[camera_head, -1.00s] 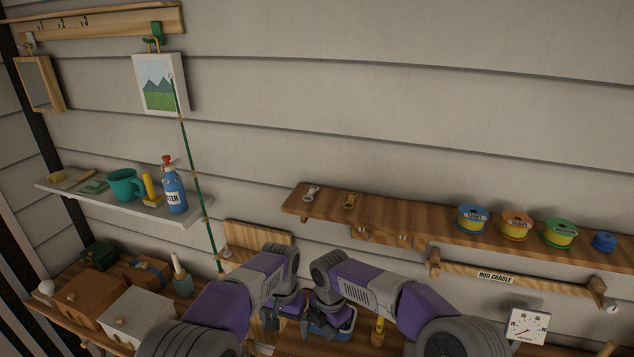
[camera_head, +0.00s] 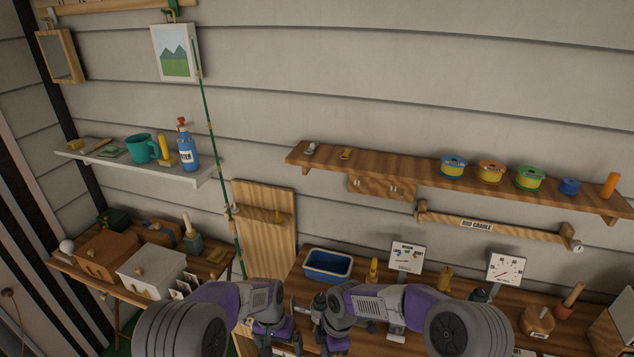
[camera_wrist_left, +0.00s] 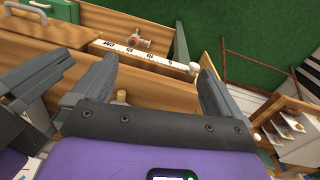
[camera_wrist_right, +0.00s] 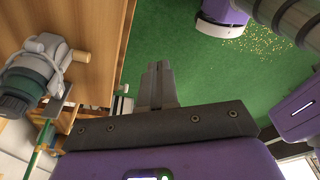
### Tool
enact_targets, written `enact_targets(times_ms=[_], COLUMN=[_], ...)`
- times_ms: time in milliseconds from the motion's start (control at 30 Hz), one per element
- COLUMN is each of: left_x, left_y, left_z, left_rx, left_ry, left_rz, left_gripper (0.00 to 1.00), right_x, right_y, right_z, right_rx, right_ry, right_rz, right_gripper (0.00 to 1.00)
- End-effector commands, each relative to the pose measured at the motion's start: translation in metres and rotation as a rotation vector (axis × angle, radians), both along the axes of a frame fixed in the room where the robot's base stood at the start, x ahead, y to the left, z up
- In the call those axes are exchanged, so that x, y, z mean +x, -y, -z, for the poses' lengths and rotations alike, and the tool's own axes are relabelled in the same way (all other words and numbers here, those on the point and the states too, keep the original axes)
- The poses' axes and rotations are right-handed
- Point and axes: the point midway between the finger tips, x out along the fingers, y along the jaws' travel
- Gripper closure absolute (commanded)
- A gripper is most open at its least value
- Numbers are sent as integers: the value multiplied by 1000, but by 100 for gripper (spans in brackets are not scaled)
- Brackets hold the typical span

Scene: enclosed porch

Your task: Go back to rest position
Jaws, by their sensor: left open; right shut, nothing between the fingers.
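My left gripper (camera_head: 270,342) is low in the middle of the head view, in front of the workbench. In the left wrist view its two grey fingers (camera_wrist_left: 155,85) stand wide apart with nothing between them. A ruler-marked strip (camera_wrist_left: 143,57) on wood shows beyond them. My right gripper (camera_head: 328,338) is close beside the left one in the head view. In the right wrist view its fingers (camera_wrist_right: 159,72) are together and empty, over green floor (camera_wrist_right: 190,50). The tips are partly hidden in the head view.
A wooden wall shelf (camera_head: 400,168) holds several spools. A thin green rod (camera_head: 215,150) stands left of a wooden board (camera_head: 265,240). Boxes (camera_head: 150,270) sit at left.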

Motion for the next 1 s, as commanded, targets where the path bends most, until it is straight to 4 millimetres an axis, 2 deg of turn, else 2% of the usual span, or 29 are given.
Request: enact_targets(times_ms=[33, 133, 200, 300, 400, 500, 633, 767, 1000], left_x=[-12, -41, -70, -115, -158, -192, -220, -229, -229], left_y=[-5, -11, -14, -14, -11, -6, -1, 1, 1], left_z=[32, 89, 134, 186, 221, 240, 249, 250, 248], left_rx=[-15, -56, -92, -144, -192, -227, -257, -266, -267], left_ry=[-17, -33, -43, -52, -54, -53, -47, -40, -38], left_rz=[-23, -77, -131, -212, -294, -366, -427, -452, -453], left_gripper=[0, 0, 0, 0, 0, 0, 0, 0, 0], right_x=[-12, -41, -66, -106, -144, -177, -204, -214, -214], right_y=[3, 7, 12, 23, 36, 50, 63, 70, 70], right_z=[28, 79, 118, 167, 204, 227, 241, 245, 244], right_rx=[18, 65, 95, 118, 118, 103, 82, 75, 76], right_ry=[-34, -114, -184, -287, -375, -435, -470, -479, -479], right_rz=[92, 346, 583, 949, 1302, 1597, 1848, 1954, 1963], right_gripper=[100, 100, 100, 100, 100, 100, 100, 100, 100])
